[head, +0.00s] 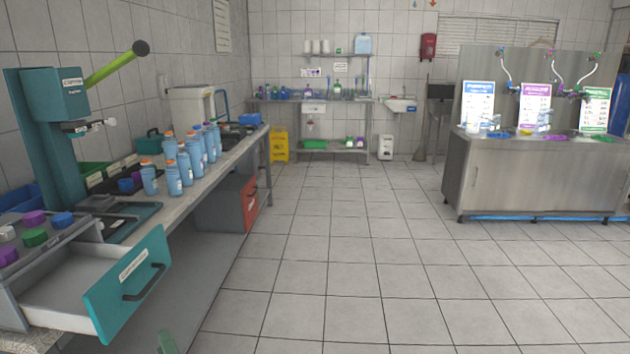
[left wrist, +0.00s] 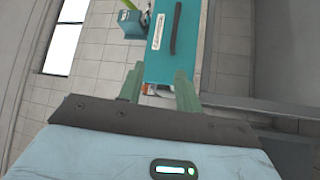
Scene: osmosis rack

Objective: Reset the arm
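My left gripper (left wrist: 160,78) shows two green fingers standing apart with nothing visible between them. In the head view only a green tip of my left gripper (head: 167,342) shows at the bottom edge, right of and below the drawer. The drawer (head: 75,285) on the left is pulled open and looks empty. Its teal front (head: 112,292) carries a white label and a dark handle (head: 145,283). In the left wrist view the teal front (left wrist: 193,45) lies beyond the fingertips, and no grip on the handle shows. My right gripper is in neither view.
The left bench (head: 222,165) holds several blue bottles (head: 186,168) and a teal press with a green lever (head: 112,67). Coloured caps sit above the drawer. A steel counter (head: 535,178) stands right. The tiled floor between is clear.

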